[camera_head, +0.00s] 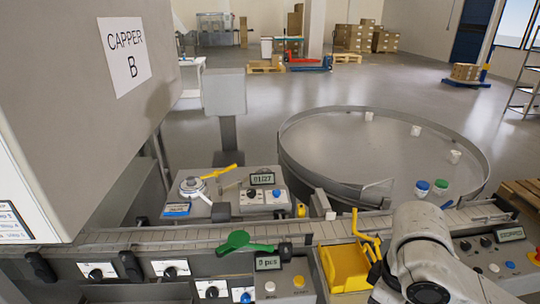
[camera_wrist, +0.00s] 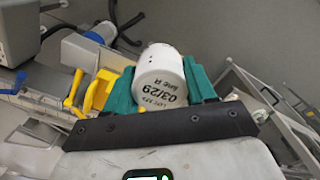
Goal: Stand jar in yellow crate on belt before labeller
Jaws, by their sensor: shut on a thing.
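My gripper (camera_wrist: 160,88), with green fingers, is shut on a white jar (camera_wrist: 160,72) in the wrist view. My arm covers the area right of the crate in the head view, and the gripper and held jar are hidden there. I cannot tell which machine is the labeller.
A large "CAPPER B" housing (camera_head: 100,80) overhangs the belt's left end. A coder box (camera_head: 235,195) reading "01/27" stands behind the belt. A round table (camera_head: 350,160) holds several containers. A green lever (camera_head: 240,241) and control panels line the near side.

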